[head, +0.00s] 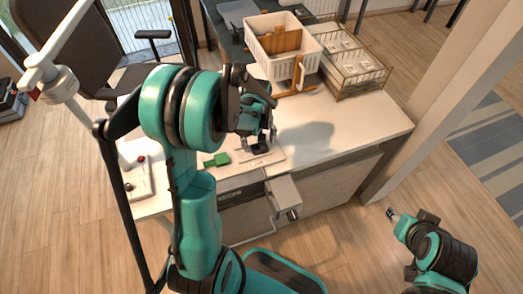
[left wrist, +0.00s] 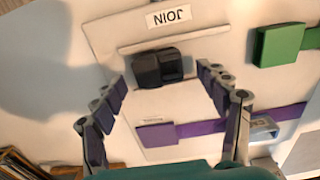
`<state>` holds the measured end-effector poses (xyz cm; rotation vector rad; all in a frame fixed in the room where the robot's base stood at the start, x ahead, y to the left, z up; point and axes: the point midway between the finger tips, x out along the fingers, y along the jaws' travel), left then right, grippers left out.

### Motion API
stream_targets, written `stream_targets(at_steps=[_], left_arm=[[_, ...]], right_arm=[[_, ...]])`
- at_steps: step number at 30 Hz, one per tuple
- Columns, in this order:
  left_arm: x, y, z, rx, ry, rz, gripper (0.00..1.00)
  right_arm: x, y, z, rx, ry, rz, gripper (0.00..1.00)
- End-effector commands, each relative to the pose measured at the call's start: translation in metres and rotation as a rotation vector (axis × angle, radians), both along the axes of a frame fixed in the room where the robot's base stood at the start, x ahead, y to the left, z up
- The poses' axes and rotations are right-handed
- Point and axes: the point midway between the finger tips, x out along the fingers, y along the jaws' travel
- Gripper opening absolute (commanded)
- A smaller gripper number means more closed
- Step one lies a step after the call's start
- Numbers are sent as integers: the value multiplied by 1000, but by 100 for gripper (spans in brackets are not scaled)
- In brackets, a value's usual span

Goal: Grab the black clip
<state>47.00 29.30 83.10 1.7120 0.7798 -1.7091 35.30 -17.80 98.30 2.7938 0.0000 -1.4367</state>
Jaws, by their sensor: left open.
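The black clip (left wrist: 158,68) lies on a pale board (left wrist: 112,36) marked JOIN, just below the label in the left wrist view. My left gripper (left wrist: 162,84) is open, with one finger on each side of the clip and gaps between. In the head view my left gripper (head: 262,136) is over the table near the board, and the clip is mostly hidden by it. A purple strap (left wrist: 200,127) with a purple end block (left wrist: 157,133) lies nearer the gripper's base. My right gripper (head: 394,215) is at the lower right, off the table; its jaws are too small to read.
A green block (left wrist: 280,44) on a strap lies beside the board; it also shows in the head view (head: 217,160). A white basket (head: 275,62) and a wire rack (head: 352,84) stand at the table's back. The table's right part (head: 375,120) is clear.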

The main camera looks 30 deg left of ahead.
Motion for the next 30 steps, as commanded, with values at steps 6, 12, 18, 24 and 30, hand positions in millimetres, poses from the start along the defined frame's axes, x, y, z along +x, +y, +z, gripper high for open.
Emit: stream_targets(at_steps=[6,12,18,24,30], left_arm=[[0,0,-6,0,0,-1,74],[0,0,-6,0,0,-1,40],[0,0,-6,0,0,-1,38],[0,0,-5,0,0,-1,38],[0,0,12,0,0,-1,38]], right_arm=[[0,0,-2,0,0,0,40],[0,0,-2,0,0,0,40],[0,0,-2,0,0,0,40],[0,0,-2,0,0,0,40],[0,0,8,0,0,0,40]])
